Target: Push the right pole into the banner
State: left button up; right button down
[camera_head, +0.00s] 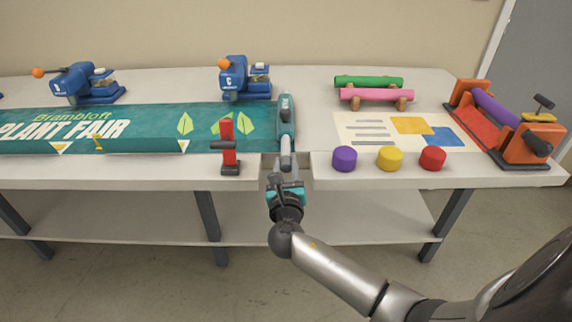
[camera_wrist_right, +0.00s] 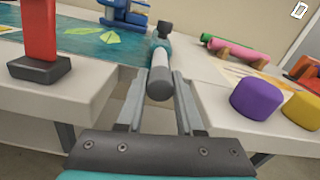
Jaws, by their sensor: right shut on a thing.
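The teal banner (camera_head: 160,118) lies flat along the left part of the table, with pale lettering and green leaves. The right pole (camera_head: 286,146) lies at the banner's right end, pointing from front to back; its grey near end shows, with teal parts behind it. In the right wrist view the grey pole end (camera_wrist_right: 160,84) sits between the two fingers. My right gripper (camera_head: 283,172) is shut on this pole at the table's front edge. How much of the pole is inside the banner is hidden. My left gripper is not in view.
A red clamp (camera_head: 228,148) stands just left of the pole. Purple (camera_head: 344,159), yellow (camera_head: 389,158) and red (camera_head: 433,158) cylinders stand to the right. Blue machines (camera_head: 243,78) stand behind the banner. An orange roller device (camera_head: 507,122) is at the far right.

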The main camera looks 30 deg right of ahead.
jog(key=shift+w, duration=0.1)
dwell(0.7)
jog(key=x, duration=0.4)
dwell(0.3)
jog(key=c, duration=0.5)
grip_release()
jog(key=shift+c, duration=0.2)
